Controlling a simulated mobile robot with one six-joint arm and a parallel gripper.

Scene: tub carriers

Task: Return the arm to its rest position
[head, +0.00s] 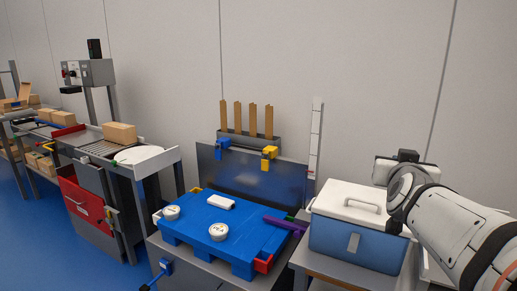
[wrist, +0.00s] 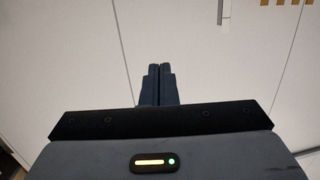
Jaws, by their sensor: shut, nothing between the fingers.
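My gripper (wrist: 159,70) shows in the wrist view with its two dark fingers together and nothing between them. In the head view my white arm reaches in from the right edge, above and beside the blue and white cooler box (head: 350,240). The fingers cannot be made out in the head view.
A blue tray (head: 190,240) left of the cooler bears white round tubs (head: 218,231) and a white flat piece (head: 221,202). A purple bar (head: 284,223) lies at its right. A conveyor with a cardboard box (head: 119,133) stands further left. The wall (head: 350,60) is behind.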

